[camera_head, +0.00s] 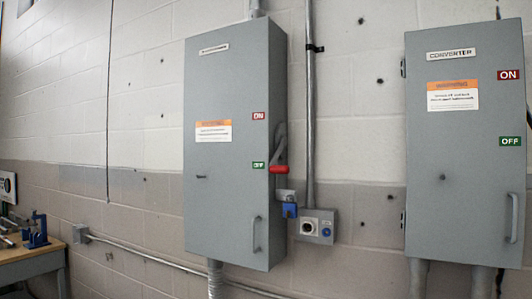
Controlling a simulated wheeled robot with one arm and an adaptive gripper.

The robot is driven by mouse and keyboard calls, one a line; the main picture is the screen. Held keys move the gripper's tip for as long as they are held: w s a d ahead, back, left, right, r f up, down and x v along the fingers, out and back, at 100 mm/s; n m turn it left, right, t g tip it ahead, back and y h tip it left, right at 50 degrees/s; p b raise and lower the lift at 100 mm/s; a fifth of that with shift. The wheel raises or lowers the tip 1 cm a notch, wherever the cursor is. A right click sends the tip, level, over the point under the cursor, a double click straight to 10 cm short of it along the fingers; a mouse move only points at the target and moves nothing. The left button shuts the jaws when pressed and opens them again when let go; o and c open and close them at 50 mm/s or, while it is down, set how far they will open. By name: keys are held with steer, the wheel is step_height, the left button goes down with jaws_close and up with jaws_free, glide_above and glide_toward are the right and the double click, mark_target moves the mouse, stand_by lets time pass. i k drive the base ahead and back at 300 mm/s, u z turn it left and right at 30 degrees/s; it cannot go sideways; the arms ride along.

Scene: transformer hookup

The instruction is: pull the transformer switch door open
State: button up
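A tall grey switch box (225,150) hangs on the wall left of centre. Its nameplate (214,49) is too blurred to read surely; the other box is labelled CONVERTER, so this looks like the transformer switch. Its front door looks shut. A grey door handle (257,234) stands upright at the lower right of the door. A side lever with a red grip (278,169) is down, level with the green OFF label (259,165); the red ON label (259,116) is above it. A blue padlock-like piece (289,210) hangs at a bracket below the lever. My gripper is not in view.
A second grey box labelled CONVERTER (455,180) hangs at the right. A small grey outlet box (317,226) and vertical conduit (311,110) sit between the boxes. A workbench (30,262) with blue tools stands at the lower left. Low conduit (150,255) runs along the wall.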

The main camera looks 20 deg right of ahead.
mark_target(227, 114)
steer(key=u, duration=0.35)
steer(key=k, duration=1)
steer(key=u, duration=1.3)
steer(key=i, duration=1.25)
steer(key=z, duration=1.15)
steer(key=i, duration=0.65)
steer(key=z, duration=0.8)
